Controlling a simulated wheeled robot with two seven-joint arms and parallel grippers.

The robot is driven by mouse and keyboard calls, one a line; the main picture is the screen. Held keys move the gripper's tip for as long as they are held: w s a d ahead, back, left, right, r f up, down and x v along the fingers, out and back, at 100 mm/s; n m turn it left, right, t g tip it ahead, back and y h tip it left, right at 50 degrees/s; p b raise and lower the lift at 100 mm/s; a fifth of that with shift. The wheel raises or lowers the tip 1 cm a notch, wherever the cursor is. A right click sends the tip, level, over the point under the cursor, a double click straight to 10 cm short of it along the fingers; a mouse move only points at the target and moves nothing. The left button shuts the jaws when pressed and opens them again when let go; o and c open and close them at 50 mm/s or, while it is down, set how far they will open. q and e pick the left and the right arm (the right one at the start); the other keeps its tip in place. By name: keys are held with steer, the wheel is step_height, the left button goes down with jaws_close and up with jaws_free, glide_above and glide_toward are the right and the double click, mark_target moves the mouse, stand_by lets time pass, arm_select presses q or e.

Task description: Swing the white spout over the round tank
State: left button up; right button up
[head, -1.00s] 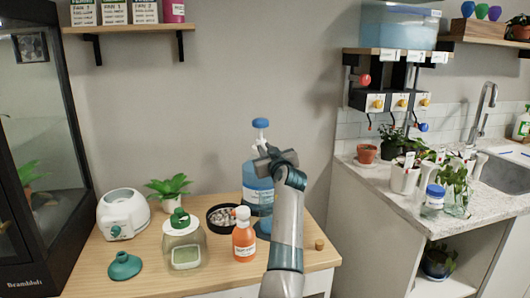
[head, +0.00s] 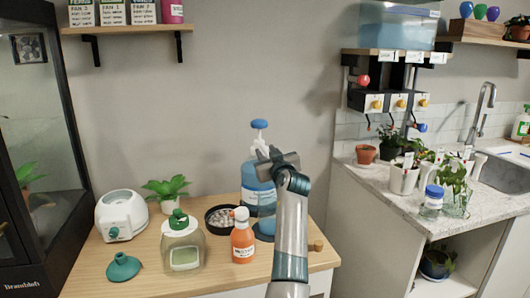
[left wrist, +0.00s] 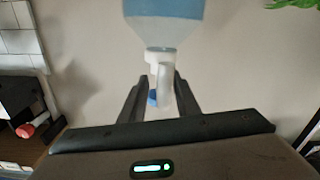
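The large blue bottle (head: 258,183) stands at the back right of the wooden table, with a blue cap and a white spout (head: 261,147) on top. My left gripper (head: 262,160) is at the spout. My right gripper is out of view.
An orange bottle (head: 243,238), a black bowl of pebbles (head: 217,222) and a green-capped jar (head: 183,245) stand left of my arm. A white appliance (head: 121,215) and a plant (head: 166,188) are farther left. A small cork (head: 317,245) lies at the right edge.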

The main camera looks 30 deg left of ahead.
arm_select(q)
steer(key=v, duration=0.4)
steer(key=shift+s+d, duration=0.15)
steer(key=shift+d, duration=0.05)
steer(key=shift+s+d, duration=0.2)
steer(key=shift+s, duration=0.1)
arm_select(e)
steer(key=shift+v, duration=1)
arm_select(q)
steer(key=shift+r, duration=0.1)
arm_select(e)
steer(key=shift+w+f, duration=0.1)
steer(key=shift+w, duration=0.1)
